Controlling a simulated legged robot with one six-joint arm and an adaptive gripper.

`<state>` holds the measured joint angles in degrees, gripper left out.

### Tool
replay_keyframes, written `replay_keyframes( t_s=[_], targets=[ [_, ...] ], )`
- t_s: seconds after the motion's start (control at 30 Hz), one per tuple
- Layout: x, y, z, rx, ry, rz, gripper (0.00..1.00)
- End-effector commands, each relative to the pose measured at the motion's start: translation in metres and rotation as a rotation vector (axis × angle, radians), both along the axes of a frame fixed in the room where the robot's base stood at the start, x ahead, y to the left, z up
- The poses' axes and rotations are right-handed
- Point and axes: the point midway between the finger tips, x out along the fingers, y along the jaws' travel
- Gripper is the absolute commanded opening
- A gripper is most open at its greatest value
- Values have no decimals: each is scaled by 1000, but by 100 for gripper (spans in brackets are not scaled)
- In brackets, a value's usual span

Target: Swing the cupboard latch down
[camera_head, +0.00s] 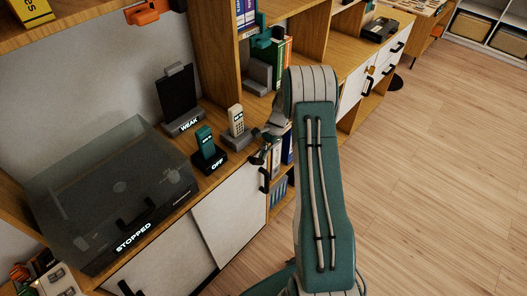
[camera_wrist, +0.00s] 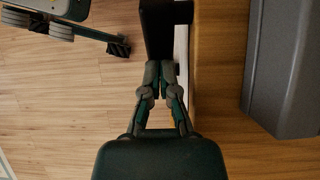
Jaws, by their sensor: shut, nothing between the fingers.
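A black latch-like handle (camera_head: 264,180) sits at the right edge of the white sliding-style cupboard door (camera_head: 232,212). In the wrist view a black block (camera_wrist: 158,30), likely this same latch, lies straight ahead of the fingertips, beside the white door edge (camera_wrist: 182,50). My gripper (camera_head: 258,157) is just above the handle in the head view. In the wrist view my gripper (camera_wrist: 160,66) is shut, with nothing between its fingers. Its tips are at or very near the black block; I cannot tell if they touch. My arm hides part of the cupboard's right side.
On the wooden top (camera_head: 222,176) stand a teal handset (camera_head: 205,143) marked OFF, a pale handset (camera_head: 237,121), a dark panel (camera_head: 177,92) marked WEAK and a covered turntable (camera_head: 115,195) marked STOPPED. Shelves with books rise behind. The wooden floor (camera_head: 440,170) to the right is clear.

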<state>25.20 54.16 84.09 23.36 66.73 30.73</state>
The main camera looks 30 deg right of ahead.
Motion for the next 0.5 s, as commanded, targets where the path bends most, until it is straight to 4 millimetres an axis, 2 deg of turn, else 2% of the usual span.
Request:
replay_keyframes(
  t_s=[0.5],
  targets=[
    [-1,4,-16,-2,-1,1,0]
  ],
)
